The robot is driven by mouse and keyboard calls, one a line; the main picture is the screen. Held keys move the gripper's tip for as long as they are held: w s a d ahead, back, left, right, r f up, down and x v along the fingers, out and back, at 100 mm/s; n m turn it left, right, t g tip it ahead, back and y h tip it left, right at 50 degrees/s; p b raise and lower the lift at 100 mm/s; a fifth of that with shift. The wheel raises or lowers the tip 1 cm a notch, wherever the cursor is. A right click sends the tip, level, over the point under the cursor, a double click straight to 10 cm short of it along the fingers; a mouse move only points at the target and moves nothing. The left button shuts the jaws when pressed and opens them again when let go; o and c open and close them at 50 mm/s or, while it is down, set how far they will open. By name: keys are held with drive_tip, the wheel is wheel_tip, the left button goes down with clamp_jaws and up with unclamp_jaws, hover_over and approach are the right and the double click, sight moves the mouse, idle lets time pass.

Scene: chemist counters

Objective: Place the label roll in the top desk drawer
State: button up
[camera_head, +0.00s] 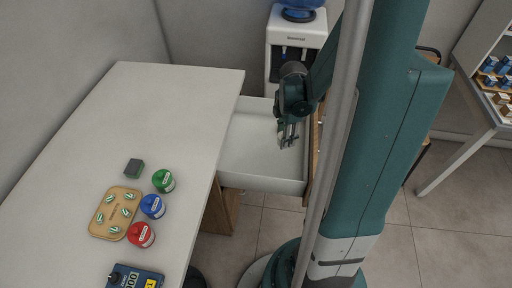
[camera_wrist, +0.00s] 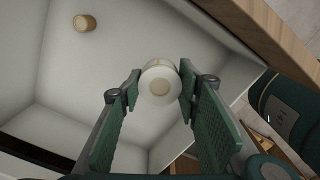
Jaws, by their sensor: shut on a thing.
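The label roll (camera_wrist: 159,72) is a white ring with a tan core, seen in the wrist view between the green fingers of my gripper (camera_wrist: 160,88). My gripper is shut on it. In the head view my gripper (camera_head: 288,134) hangs over the open desk drawer (camera_head: 262,172); the roll cannot be made out there. The drawer is white inside with a wooden front, and it is pulled out from the right side of the desk. The wrist view shows the roll in front of the drawer interior (camera_wrist: 75,75); its exact height above the floor is unclear.
A small tan round thing (camera_wrist: 84,22) lies in the drawer, away from the roll. On the white desk (camera_head: 150,105) are green (camera_head: 163,181), blue (camera_head: 152,206) and red (camera_head: 141,234) jars, a tan tray (camera_head: 98,228) and a dark block (camera_head: 134,168). A water dispenser (camera_head: 296,38) stands behind the drawer.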

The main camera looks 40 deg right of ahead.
hover_over(281, 162)
drive_tip(key=shift+f, duration=2.05)
drive_tip(key=shift+f+b, duration=1)
drive_tip(key=shift+f, duration=1.9)
drive_tip(key=shift+f, duration=0.15)
drive_tip(key=shift+f+b, duration=0.75)
drive_tip(key=shift+f, duration=1.2)
drive_tip(key=shift+w+f, duration=0.1)
drive_tip(key=shift+f, duration=0.05)
drive_tip(key=o, duration=0.9)
drive_tip(key=shift+r, duration=0.2)
